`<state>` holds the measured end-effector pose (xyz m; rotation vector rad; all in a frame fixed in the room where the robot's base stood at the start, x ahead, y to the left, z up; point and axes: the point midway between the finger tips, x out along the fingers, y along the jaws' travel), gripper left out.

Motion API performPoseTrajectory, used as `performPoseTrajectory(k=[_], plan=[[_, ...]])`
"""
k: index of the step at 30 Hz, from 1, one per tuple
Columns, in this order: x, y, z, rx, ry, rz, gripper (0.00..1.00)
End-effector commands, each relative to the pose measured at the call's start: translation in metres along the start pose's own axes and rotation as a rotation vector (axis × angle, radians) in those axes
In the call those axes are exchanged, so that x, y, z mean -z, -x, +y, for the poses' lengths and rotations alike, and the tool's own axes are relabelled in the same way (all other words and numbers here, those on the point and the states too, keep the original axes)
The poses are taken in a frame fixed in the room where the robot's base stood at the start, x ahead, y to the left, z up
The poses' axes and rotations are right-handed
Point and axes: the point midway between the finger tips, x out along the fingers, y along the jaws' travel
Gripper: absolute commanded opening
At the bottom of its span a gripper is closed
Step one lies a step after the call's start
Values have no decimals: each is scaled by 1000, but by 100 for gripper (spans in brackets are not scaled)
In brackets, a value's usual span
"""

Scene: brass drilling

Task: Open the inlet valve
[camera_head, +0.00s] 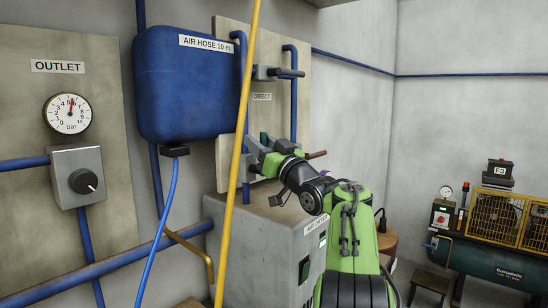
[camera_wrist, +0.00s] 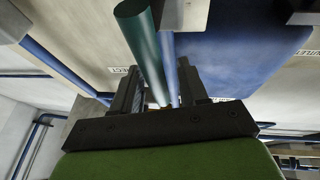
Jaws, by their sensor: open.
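No label reading "inlet" shows. On the wall panel with the "DIRECT" label (camera_head: 262,97), an upper valve has a dark lever (camera_head: 291,73) pointing right. Lower down, a valve with a reddish-brown handle end (camera_head: 317,154) sits behind my gripper (camera_head: 258,153), which is close to the panel and hides much of it. In the wrist view my gripper (camera_wrist: 160,85) is open. A dark green round bar (camera_wrist: 145,45) reaches down toward the gap between its fingers; I cannot tell whether they touch it. A blue pipe (camera_wrist: 172,70) runs behind the bar.
A blue "AIR HOSE 10 m" tank (camera_head: 185,85) hangs left of the panel. A yellow pole (camera_head: 238,140) crosses in front. An "OUTLET" board with gauge (camera_head: 68,113) and knob (camera_head: 84,181) is at left.

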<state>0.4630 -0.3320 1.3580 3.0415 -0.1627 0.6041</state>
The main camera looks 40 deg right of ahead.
Motion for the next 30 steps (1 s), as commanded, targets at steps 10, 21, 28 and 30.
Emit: performPoseTrajectory(k=[10, 21, 28, 30], plan=[[-4, 99, 2, -8, 0, 0, 43], [-2, 147, 0, -1, -1, -1, 43], [-1, 146, 0, -1, -1, -1, 43], [-1, 146, 0, 0, -1, -1, 43]])
